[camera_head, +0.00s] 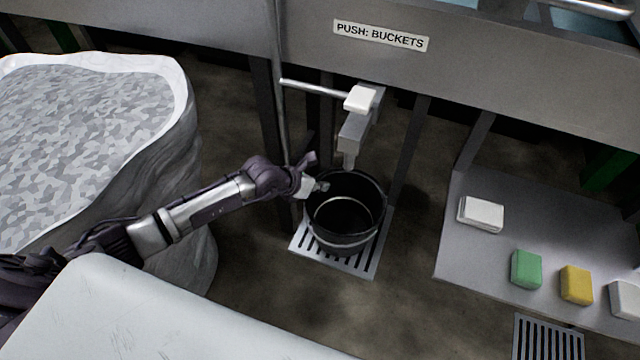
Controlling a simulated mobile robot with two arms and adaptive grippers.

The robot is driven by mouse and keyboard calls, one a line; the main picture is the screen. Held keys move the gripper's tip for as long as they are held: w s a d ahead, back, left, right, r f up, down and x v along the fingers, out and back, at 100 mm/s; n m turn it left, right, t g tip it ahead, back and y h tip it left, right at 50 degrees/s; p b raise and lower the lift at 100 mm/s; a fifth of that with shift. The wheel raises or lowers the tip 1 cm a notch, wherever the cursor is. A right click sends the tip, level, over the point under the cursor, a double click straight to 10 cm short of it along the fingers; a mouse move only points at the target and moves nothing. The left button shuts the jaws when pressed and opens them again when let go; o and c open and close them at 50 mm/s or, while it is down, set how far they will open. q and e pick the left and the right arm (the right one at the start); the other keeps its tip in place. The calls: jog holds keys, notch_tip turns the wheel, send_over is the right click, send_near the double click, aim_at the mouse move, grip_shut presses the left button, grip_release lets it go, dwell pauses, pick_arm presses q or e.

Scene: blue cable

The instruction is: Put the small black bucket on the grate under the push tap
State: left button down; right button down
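The small black bucket (344,232) stands upright on the slatted metal grate (366,266), below the push tap (352,140) with its white push block. The bucket looks empty inside, and its thin handle shows as a pale ring within the opening. My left gripper (318,187) reaches in from the left and is at the bucket's upper left rim. Its fingers overlap the rim, and I cannot tell whether they are closed on it. My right gripper is not in view.
A large sack of grey flakes (190,130) stands at the left. A white surface (170,325) fills the lower left. A grey shelf (540,225) at the right holds white, green and yellow blocks. Open floor lies between the grate and shelf.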

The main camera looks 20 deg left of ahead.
pick_arm(q)
jog(key=shift+f, duration=0.1)
jog(key=c, duration=1.3)
grip_release()
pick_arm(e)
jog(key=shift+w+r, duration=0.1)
